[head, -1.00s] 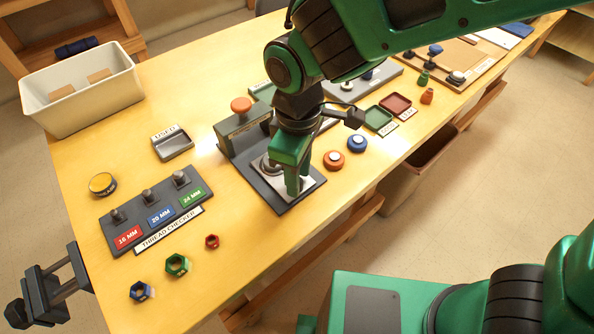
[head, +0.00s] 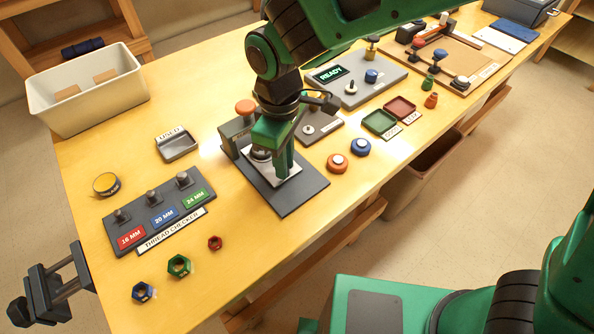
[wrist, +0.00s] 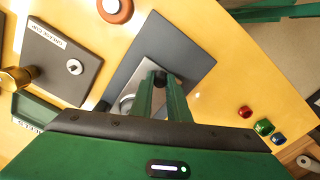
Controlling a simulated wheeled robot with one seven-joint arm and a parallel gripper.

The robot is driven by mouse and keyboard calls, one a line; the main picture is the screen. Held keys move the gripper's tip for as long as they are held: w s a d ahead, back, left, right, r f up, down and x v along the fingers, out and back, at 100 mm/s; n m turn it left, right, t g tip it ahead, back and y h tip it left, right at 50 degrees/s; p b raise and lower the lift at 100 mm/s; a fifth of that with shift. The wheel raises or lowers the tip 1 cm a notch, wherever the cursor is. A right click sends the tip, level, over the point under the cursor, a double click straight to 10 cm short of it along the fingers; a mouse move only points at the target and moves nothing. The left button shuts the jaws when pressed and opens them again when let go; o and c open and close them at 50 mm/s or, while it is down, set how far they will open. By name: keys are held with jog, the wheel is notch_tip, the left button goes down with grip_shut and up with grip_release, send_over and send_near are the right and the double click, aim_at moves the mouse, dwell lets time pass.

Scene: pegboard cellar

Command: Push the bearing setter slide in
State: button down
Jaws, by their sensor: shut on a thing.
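The bearing setter (head: 300,197) is a dark flat base on the table, with an upright grey post at its back topped by an orange knob (head: 245,106). Its slide (head: 284,182) is a silvery plate lying on the base, partly beneath the post, with bare base in front of it. The slide also shows in the wrist view (wrist: 134,84). My gripper (head: 280,172) points down over the slide's front part. In the wrist view its fingers (wrist: 160,80) are shut on a small dark handle of the slide, mostly hidden between them. My gripper hides part of the post and slide.
A thread checker (head: 160,212) with several nuts before it stands to the left. A grey USED tray (head: 178,148) lies behind. Orange (head: 337,163) and blue (head: 360,147) round pieces sit close to the right. A panel reading READY (head: 352,84) stands behind.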

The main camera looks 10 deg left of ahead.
jog(key=w+a, duration=0.3)
jog(key=w, duration=0.1)
jog(key=shift+a+r, duration=0.15)
jog(key=shift+a, duration=0.25)
jog(key=c, duration=1.7)
grip_release()
jog(key=shift+a, duration=0.1)
jog(key=shift+s, duration=0.1)
notch_tip(320, 180, up, 11)
jog(key=shift+f, duration=0.2)
